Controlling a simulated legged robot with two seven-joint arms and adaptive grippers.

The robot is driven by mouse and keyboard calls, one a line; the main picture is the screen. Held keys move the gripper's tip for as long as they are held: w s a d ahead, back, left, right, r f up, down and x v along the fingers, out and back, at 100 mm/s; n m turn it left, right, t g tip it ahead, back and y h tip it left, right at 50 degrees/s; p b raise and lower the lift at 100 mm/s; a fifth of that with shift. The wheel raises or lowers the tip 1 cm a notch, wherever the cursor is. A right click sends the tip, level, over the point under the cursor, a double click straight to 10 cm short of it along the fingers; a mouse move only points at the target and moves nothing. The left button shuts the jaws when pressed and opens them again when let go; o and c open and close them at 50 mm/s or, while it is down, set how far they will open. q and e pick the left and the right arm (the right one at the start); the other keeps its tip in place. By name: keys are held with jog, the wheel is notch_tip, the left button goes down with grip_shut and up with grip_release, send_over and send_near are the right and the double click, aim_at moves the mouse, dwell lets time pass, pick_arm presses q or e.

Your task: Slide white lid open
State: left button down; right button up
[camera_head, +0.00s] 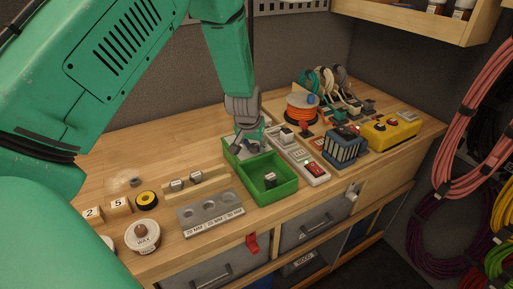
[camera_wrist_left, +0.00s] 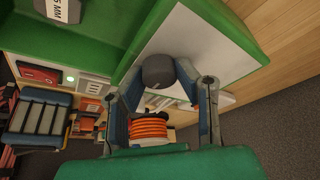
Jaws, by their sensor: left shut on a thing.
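A green box (camera_head: 287,197) stands on the bench. Its near part is open and holds a small grey labelled block (camera_head: 270,177). The white lid (camera_wrist_left: 205,38) lies over the far part of the box, and a dark round knob (camera_wrist_left: 158,71) stands on it. My left gripper (camera_head: 244,138) is over the lid, its fingers shut on the knob; in the wrist view the two fingers (camera_wrist_left: 165,85) are on either side of it. In the head view the gripper hides most of the lid and knob. My right gripper is not in view.
A grey block with round holes (camera_head: 210,213) is left of the box. A power strip with a red switch (camera_head: 314,170) stands close on its right. Beyond are an orange cable spool (camera_head: 302,107), a blue rack (camera_head: 343,148) and a yellow box (camera_head: 390,131).

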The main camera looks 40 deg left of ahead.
pick_arm(q)
jog(key=c, duration=1.3)
grip_release()
jog(key=shift+d+r, duration=0.1)
jog(key=shift+d, duration=0.05)
jog(key=shift+o, duration=0.4)
jog(key=shift+r, duration=0.2)
jog(key=v, duration=1.1)
jog(key=shift+r, duration=0.25)
jog(key=shift+s+f, duration=0.1)
jog(key=shift+s, duration=0.05)
